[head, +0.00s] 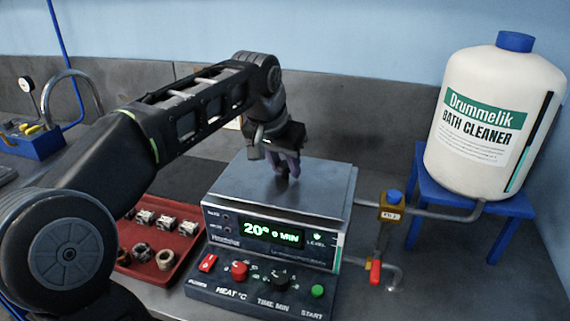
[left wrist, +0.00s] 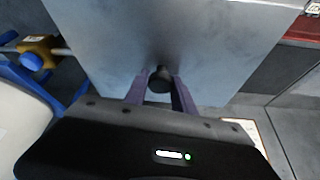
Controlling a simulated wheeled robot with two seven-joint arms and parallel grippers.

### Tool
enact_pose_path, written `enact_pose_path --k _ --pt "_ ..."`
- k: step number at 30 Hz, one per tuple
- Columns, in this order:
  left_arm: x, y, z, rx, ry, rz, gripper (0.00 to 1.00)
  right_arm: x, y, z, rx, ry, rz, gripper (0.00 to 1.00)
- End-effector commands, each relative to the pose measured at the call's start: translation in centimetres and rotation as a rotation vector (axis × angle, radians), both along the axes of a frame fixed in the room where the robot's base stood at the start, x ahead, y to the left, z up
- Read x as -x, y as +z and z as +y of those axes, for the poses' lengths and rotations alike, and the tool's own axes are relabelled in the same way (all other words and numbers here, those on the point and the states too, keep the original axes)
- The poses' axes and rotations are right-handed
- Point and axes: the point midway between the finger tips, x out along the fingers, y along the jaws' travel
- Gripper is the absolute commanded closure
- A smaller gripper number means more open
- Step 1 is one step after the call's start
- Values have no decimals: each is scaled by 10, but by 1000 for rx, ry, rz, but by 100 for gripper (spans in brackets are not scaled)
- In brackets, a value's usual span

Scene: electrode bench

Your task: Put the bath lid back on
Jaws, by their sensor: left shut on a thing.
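The bath (head: 268,240) is a grey metal box with a control panel; its display reads 20° and 0 MIN. The flat grey lid (head: 245,190) lies over the top of the bath, roughly lined up with it; I cannot tell whether it is fully seated. My left gripper (head: 289,176) comes down from above on the middle of the lid. In the left wrist view, its purple fingers (left wrist: 160,84) are closed around the lid's black knob (left wrist: 160,76), with the lid's grey surface (left wrist: 190,35) beyond. My right gripper is not in view.
A red tray (head: 180,255) with several small metal parts is left of the bath. A large white Bath Cleaner drum (head: 480,160) stands on a blue stand (head: 425,190) at right. A pipe with a yellow valve (head: 391,208) and a red-handled tap (head: 375,272) runs beside the bath.

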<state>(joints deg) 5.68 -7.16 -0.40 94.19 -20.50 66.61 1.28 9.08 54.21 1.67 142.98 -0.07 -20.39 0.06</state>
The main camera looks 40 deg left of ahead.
Motion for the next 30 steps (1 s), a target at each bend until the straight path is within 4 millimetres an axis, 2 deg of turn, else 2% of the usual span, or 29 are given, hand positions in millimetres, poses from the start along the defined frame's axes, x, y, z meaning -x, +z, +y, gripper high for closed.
enact_pose_path --k 29,30 --pt "0 -11 0 0 0 -2 100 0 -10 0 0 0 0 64" --pt "0 -10 0 0 0 -2 66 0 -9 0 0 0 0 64"
